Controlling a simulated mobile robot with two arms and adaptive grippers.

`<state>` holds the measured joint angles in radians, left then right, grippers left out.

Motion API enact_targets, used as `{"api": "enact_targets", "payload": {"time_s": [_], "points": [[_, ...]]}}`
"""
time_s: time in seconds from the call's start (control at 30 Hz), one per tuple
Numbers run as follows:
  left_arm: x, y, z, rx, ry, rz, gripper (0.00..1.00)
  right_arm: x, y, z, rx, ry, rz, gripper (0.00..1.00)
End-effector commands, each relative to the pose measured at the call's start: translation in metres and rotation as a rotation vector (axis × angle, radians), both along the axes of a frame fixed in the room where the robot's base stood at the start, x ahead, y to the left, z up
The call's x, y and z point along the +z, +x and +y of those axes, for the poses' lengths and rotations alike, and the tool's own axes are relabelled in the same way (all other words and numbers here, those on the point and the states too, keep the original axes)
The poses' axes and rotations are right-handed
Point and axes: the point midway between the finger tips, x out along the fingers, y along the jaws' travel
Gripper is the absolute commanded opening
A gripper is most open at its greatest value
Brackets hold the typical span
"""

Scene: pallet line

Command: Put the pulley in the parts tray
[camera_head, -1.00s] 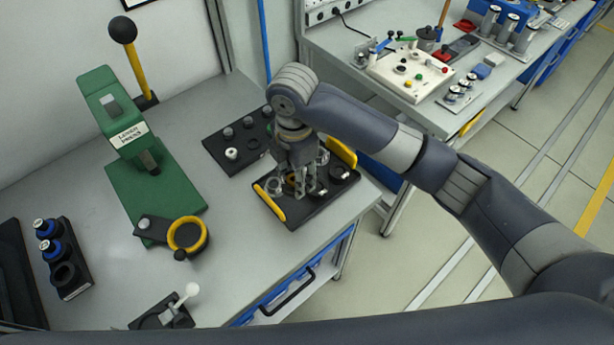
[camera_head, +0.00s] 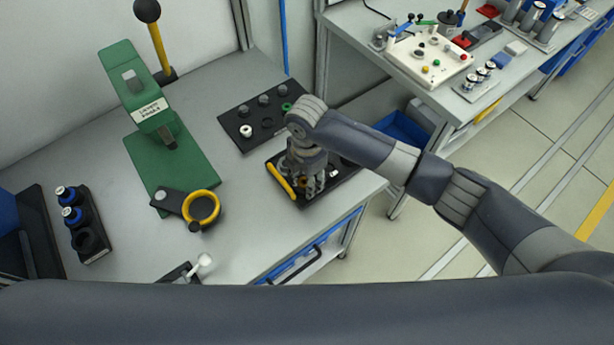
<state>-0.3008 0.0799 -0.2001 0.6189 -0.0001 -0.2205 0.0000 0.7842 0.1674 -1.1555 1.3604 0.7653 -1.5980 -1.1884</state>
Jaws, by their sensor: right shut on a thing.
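The black tray with yellow handles (camera_head: 281,181) lies near the right front edge of the grey bench; I take it as the parts tray. My right gripper (camera_head: 312,188) points down over the tray and is shut on a small part, seemingly the pulley, which the fingers and arm mostly hide. I cannot tell whether this part touches the tray floor. A small orange-brown part shows beside the fingers. My right wrist hides much of the tray's far side. My left gripper is not in view.
A black rack (camera_head: 254,145) with several small parts lies just behind the tray. A green lever press (camera_head: 170,165) stands to the left, with a yellow ring (camera_head: 203,207) in front. A dark holder (camera_head: 92,236) with blue-topped parts is at far left. Bench between is clear.

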Motion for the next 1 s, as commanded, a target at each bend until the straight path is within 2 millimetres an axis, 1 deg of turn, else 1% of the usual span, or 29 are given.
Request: {"api": "enact_targets", "payload": {"time_s": [0.2,0.23,0.27,0.53,0.67,0.77,1.0], "points": [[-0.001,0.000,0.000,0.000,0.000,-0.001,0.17,-0.003,0.000,0.000,0.000,0.001,-0.001,0.15],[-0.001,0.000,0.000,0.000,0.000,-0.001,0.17,-0.003,0.000,0.000,0.000,0.000,0.000,0.46],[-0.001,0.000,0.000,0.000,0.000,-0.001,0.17,-0.002,0.000,0.000,0.000,0.000,0.000,0.50],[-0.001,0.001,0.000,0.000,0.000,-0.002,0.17,-0.002,0.000,0.000,0.000,0.000,0.000,0.50],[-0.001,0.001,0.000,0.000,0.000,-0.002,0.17,0.005,0.001,0.000,0.001,0.001,-0.001,0.50],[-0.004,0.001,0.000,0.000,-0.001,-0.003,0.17,0.018,0.001,0.001,0.001,0.002,-0.003,0.50],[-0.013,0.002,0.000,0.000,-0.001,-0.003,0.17,0.070,0.002,0.001,0.000,0.002,-0.005,0.50]]}}
